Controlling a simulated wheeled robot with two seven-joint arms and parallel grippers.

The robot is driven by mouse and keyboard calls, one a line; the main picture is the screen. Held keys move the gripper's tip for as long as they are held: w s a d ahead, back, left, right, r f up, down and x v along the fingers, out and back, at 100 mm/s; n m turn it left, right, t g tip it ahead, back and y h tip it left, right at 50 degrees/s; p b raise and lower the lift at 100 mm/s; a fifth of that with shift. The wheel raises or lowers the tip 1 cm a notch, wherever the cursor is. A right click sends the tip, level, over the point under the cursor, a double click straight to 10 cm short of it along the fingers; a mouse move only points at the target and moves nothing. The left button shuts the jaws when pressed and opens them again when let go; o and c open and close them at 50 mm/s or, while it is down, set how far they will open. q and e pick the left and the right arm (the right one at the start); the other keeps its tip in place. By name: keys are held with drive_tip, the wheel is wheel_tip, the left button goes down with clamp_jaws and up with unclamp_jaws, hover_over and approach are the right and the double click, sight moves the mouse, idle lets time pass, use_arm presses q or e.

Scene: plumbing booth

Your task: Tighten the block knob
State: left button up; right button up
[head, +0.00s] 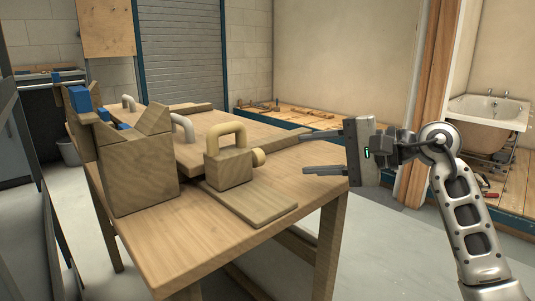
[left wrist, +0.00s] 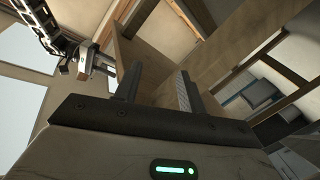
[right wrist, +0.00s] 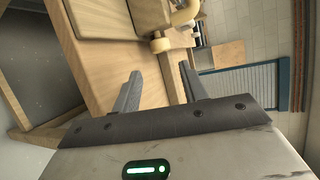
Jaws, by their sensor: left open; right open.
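The wooden block (head: 229,169) stands on a flat board on the workbench, with a pale arched handle (head: 226,132) on top. Its round pale knob (head: 259,157) sticks out of the block's right side. My right gripper (head: 322,152) is open and empty, to the right of the knob and apart from it, with its fingers pointing at the block. In the right wrist view the knob (right wrist: 160,45) shows beyond the open fingers (right wrist: 160,90). My left gripper (left wrist: 157,85) is open and empty in its wrist view. It is not seen in the head view.
The workbench (head: 160,250) has a bare front and right corner. A large notched wooden block (head: 142,170) with blue parts stands left of the knob block. White handles (head: 183,127) stand farther back. A sink (head: 488,110) is at the far right.

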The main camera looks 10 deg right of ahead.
sight(261, 151)
use_arm(q)
drive_tip(key=shift+a+f+y+p, duration=0.15)
drive_tip(key=shift+f+y+p, duration=0.15)
drive_tip(key=shift+p, duration=0.25)
use_arm(e)
drive_tip(key=x, duration=1)
drive_tip(key=shift+a+f, duration=0.1)
